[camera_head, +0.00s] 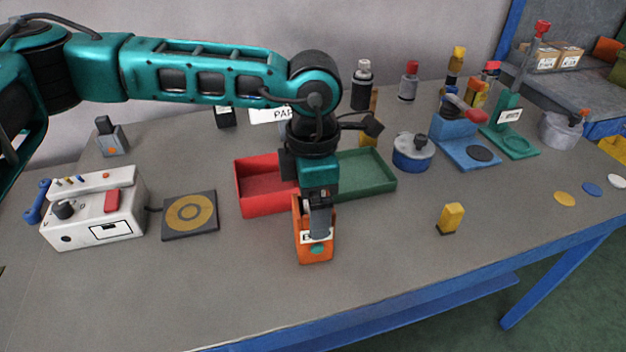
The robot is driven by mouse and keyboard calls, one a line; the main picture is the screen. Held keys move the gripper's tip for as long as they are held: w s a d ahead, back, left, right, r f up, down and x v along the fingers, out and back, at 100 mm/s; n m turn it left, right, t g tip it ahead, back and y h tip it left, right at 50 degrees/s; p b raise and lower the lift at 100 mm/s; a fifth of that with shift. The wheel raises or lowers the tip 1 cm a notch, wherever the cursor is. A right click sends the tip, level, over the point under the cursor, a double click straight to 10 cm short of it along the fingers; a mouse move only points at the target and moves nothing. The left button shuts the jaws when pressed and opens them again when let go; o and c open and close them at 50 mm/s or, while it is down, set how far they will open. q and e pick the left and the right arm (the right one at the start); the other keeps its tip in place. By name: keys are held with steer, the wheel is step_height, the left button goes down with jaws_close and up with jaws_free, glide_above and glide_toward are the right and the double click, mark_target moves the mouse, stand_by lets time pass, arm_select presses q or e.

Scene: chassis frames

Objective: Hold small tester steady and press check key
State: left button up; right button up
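A small orange box-shaped device (316,254) stands near the middle front of the table. It has a white label, partly covered, and a green spot low on its front; I take it to be the small tester, with the green spot perhaps its key. My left gripper (319,228) points straight down onto it, with a grey finger in front of its upper part. The other finger is hidden, so I cannot tell whether the gripper grips it. My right gripper is not in view.
A white instrument (92,222) with a red button and black knob stands left, beside a dark pad (190,215) with a yellow ring. Red (262,205) and green (372,185) trays lie behind the device. A yellow block (452,217) stands right. The front table is clear.

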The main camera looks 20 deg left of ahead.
arm_select(q)
steer(key=shift+f, duration=0.25)
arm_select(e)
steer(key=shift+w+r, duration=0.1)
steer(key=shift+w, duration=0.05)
arm_select(q)
steer(key=c, duration=1.2)
stand_by(0.3)
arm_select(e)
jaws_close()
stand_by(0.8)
arm_select(q)
steer(key=shift+r, duration=0.1)
stand_by(0.6)
